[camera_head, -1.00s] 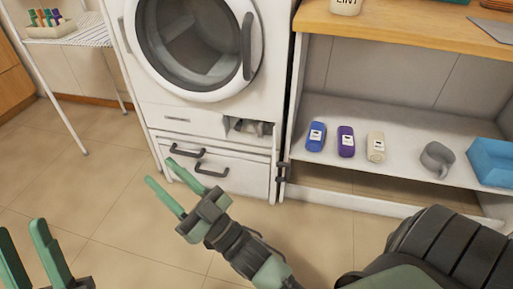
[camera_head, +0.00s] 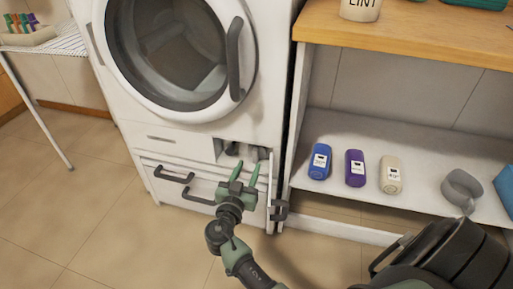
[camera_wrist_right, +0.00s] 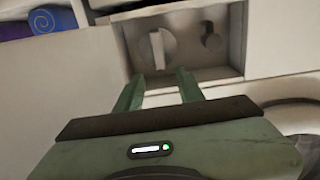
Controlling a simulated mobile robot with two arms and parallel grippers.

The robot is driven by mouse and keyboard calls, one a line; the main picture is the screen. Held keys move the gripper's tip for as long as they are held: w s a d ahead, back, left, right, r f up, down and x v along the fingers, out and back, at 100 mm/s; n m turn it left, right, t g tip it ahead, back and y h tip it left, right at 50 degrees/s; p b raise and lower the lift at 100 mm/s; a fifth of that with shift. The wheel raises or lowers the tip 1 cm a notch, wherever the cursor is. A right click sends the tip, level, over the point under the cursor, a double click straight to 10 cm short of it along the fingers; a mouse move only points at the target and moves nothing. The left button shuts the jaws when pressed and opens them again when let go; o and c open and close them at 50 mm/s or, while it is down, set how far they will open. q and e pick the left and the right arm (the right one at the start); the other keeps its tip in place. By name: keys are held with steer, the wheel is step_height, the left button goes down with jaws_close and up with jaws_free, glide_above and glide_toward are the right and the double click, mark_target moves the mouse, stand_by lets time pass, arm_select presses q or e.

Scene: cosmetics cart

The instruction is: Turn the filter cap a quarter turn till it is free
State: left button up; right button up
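The filter cap (camera_wrist_right: 152,50) is a grey disc with a pale raised grip bar standing nearly upright, inside a recess low on the white washer's front. My right gripper (camera_wrist_right: 160,77) is open and empty, its two green fingers pointing at the recess and set either side of the bar's line, seemingly short of the cap. In the head view the right gripper (camera_head: 246,166) is just below the recess (camera_head: 229,150), where the cap is too small and dark to make out. My left gripper is not in view.
A smaller dark knob (camera_wrist_right: 211,38) sits right of the cap in the recess. Drawer handles (camera_head: 175,177) are left of my right gripper. A narrow panel with a dark latch (camera_head: 279,210) stands to its right.

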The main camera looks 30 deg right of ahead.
mark_target(255, 152)
steer(key=x, duration=0.6)
steer(key=shift+w+d+b, duration=0.25)
steer(key=shift+d+b, duration=0.05)
steer(key=shift+b, duration=0.05)
jaws_close()
